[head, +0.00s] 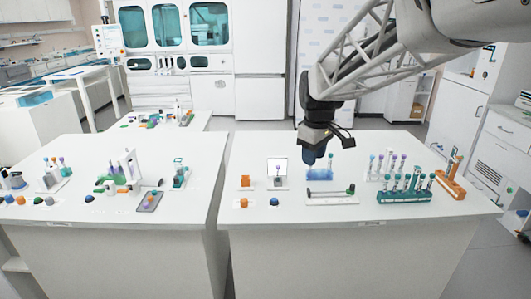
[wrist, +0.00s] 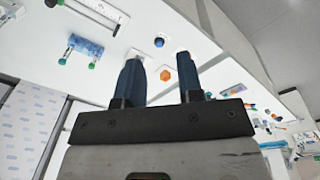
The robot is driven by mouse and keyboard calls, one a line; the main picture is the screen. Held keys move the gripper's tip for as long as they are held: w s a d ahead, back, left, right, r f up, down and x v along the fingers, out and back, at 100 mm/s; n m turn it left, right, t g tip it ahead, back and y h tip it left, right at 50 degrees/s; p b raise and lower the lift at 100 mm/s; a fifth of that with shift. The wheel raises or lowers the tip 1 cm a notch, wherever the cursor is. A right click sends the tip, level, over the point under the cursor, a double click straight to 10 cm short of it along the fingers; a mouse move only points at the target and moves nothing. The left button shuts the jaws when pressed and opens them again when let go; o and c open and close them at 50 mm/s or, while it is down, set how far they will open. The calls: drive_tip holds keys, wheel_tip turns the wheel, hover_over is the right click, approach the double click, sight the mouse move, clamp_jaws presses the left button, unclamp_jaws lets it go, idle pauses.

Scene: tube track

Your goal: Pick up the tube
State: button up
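My gripper (wrist: 158,68) hangs high above the right-hand table, its two blue fingers apart with nothing held between them. In the head view my gripper (head: 313,160) is just above and left of a light blue rack (head: 320,174). A slim capped tube (head: 330,160) shows at that rack, partly beside my gripper. In the wrist view the blue rack (wrist: 86,46) lies left of the fingers, with small green ends below it. More capped tubes stand in a teal rack (head: 404,196) at the right. Which tube is meant, I cannot tell.
A white track plate (head: 331,197) lies in front of the blue rack. An orange block (head: 245,181), a grey stand (head: 278,180) and a blue cap (head: 274,202) are to the left. An orange rack (head: 450,186) is far right. A gap separates the two tables.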

drive_tip(key=w+a+f+n, duration=0.2)
drive_tip(key=w, duration=0.5)
drive_tip(key=w+a+f+n, duration=0.1)
drive_tip(key=w+f+n, duration=0.1)
drive_tip(key=w, duration=0.5)
drive_tip(key=n+g, duration=0.1)
drive_tip(key=n, duration=0.3)
hover_over(278, 166)
drive_tip(key=f, duration=0.5)
drive_tip(key=w+f, duration=0.1)
drive_tip(key=f, duration=0.2)
drive_tip(key=shift+f, duration=0.1)
drive_tip(key=shift+s+f, duration=0.1)
drive_tip(key=shift+f, duration=1.2)
drive_tip(key=shift+s+d+f, duration=0.1)
drive_tip(key=shift+s+f, duration=0.05)
drive_tip(key=shift+f, duration=2.45)
drive_tip(key=c, duration=0.5)
